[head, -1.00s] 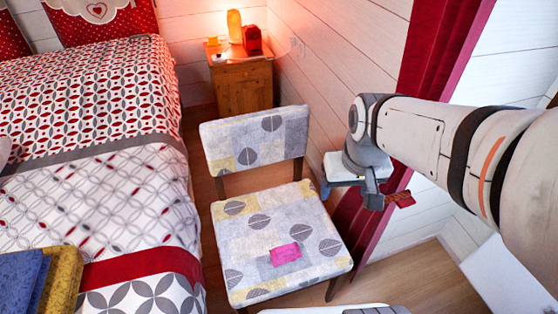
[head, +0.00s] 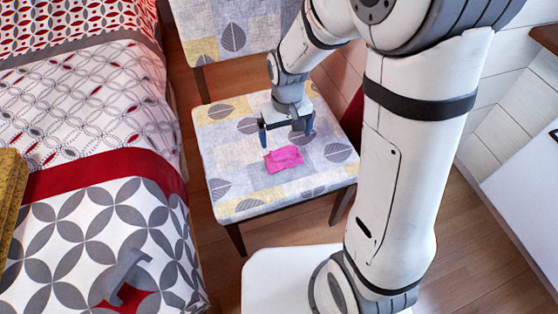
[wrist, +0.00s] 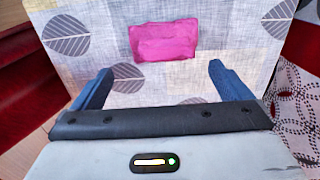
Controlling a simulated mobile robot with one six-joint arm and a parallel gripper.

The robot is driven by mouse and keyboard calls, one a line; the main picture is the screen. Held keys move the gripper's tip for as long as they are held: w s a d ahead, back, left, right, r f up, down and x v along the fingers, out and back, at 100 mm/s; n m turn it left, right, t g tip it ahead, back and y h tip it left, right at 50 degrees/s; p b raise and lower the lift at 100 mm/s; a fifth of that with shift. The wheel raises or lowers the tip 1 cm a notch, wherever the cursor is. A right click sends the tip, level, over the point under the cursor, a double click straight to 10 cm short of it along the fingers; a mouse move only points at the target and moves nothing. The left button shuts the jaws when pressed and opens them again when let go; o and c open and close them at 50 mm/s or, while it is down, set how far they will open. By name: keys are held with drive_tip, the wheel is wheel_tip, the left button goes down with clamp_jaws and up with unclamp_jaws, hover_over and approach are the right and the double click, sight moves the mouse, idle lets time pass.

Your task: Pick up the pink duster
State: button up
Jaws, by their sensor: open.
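The pink duster (head: 284,159) lies flat on the patterned seat of a chair (head: 235,190). It also shows in the wrist view (wrist: 163,41), beyond the fingertips and roughly centred between them. My gripper (head: 287,140) is above the seat, just behind the duster in the head view. In the wrist view my gripper (wrist: 160,75) has its two blue fingers spread wide, with nothing between them. The duster looks apart from both fingers.
A bed (head: 80,120) with a patterned cover stands close on the left of the chair. The chair's backrest (head: 229,32) rises behind the seat. A white wall (head: 510,110) is on the right. Wooden floor (head: 460,230) shows at lower right.

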sight(284, 150)
drive_tip(key=f+b, duration=0.1)
drive_tip(key=f, duration=0.1)
drive_tip(key=f+b, duration=0.1)
drive_tip(key=f, duration=0.1)
drive_tip(key=f+b, duration=0.1)
drive_tip(key=f, duration=0.2)
drive_tip(key=shift+s+a+b, duration=0.25)
drive_tip(key=shift+s+b, duration=0.1)
drive_tip(key=c, duration=1.1)
wheel_tip(284, 150, up, 10)
drive_tip(key=p, duration=0.4)
drive_tip(key=shift+p, duration=0.4)
